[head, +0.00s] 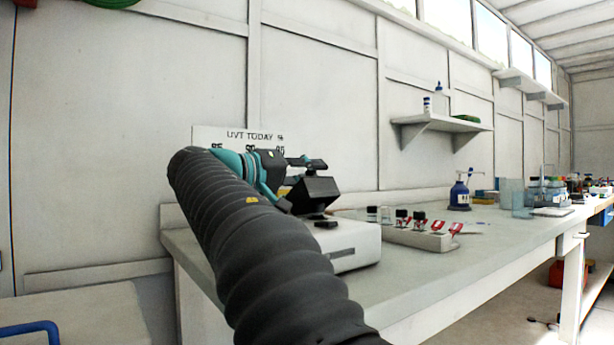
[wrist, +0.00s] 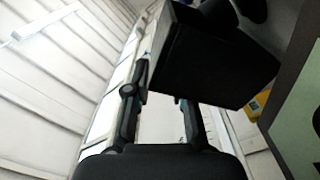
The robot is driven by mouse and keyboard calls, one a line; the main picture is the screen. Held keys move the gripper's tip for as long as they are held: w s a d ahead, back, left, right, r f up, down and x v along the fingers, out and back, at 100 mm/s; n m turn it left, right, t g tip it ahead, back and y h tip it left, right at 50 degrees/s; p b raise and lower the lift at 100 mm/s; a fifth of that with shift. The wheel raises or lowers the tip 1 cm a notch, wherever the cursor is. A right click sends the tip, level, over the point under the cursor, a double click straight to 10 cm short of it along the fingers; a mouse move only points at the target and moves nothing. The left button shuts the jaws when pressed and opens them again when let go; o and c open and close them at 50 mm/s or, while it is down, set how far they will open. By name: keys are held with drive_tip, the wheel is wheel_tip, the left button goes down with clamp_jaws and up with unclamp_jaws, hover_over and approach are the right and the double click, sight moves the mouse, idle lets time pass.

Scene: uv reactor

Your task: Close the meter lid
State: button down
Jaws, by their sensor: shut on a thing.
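The meter (head: 352,240) is a white box at the left end of the bench, partly hidden behind my arm in the head view. Its black lid (head: 314,190) is tilted up above the body. My gripper (head: 308,165) is at the lid, shut on it. In the wrist view the dark lid (wrist: 215,55) fills the upper middle and covers part of the right finger. The left finger of my gripper (wrist: 160,85) shows beside the lid's left edge. The exact contact is hard to see.
A pale rack (head: 430,238) with several red-clipped vials stands right of the meter, near small jars (head: 378,213). A blue bottle (head: 459,195) is farther back. A sign (head: 225,138) is behind my arm. The front of the bench (head: 420,285) is clear.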

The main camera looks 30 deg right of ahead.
drive_tip(key=shift+s+f, duration=0.15)
drive_tip(key=shift+s, duration=0.05)
idle(0.3)
drive_tip(key=c, duration=1.1)
unclamp_jaws()
drive_tip(key=shift+o, duration=0.2)
drive_tip(key=shift+a, duration=0.3)
drive_tip(key=a, duration=1.1)
drive_tip(key=shift+s+a, duration=0.2)
